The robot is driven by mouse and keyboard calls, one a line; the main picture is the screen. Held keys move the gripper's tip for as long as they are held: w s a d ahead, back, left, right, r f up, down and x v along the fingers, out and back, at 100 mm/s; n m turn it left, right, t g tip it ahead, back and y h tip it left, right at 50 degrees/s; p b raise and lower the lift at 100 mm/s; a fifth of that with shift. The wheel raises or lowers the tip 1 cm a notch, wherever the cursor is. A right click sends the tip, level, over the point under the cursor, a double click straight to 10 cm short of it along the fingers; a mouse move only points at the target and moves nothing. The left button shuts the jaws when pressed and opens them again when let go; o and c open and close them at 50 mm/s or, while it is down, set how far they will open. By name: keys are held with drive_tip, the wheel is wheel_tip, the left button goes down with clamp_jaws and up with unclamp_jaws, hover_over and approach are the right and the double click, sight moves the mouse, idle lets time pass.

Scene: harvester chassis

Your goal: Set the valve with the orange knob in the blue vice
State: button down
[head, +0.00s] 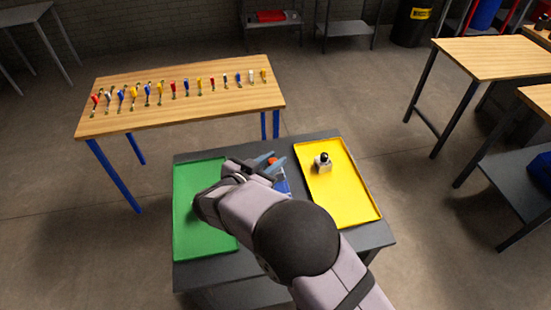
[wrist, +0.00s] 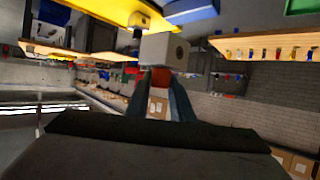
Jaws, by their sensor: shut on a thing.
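My gripper (head: 270,163) is shut on the orange knob (wrist: 160,77) of a valve. The valve's pale grey block-shaped body (wrist: 166,50) sticks out beyond the fingertips in the wrist view. In the head view the orange knob (head: 272,160) shows between the bluish fingers, and the valve body cannot be made out. The blue vice (head: 283,186) stands between the two trays, partly hidden by my arm. It also shows in the wrist view (wrist: 192,12), beyond the valve body; I cannot tell whether they touch.
A green tray (head: 182,238) lies left of the vice, a yellow tray (head: 352,200) right. The yellow tray holds a valve with a black knob (head: 324,158). A wooden table (head: 190,108) behind carries several small coloured-handled items. Most of the green tray visible is bare.

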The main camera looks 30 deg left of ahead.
drive_tip(key=shift+r+p, duration=0.15)
drive_tip(key=shift+p, duration=0.15)
drive_tip(key=shift+f+b, duration=1.05)
drive_tip(key=shift+f, duration=1.2)
drive_tip(key=shift+p, duration=1.05)
idle(1.1)
drive_tip(key=shift+f+b, duration=0.45)
drive_tip(key=shift+f, duration=0.9)
idle(1.9)
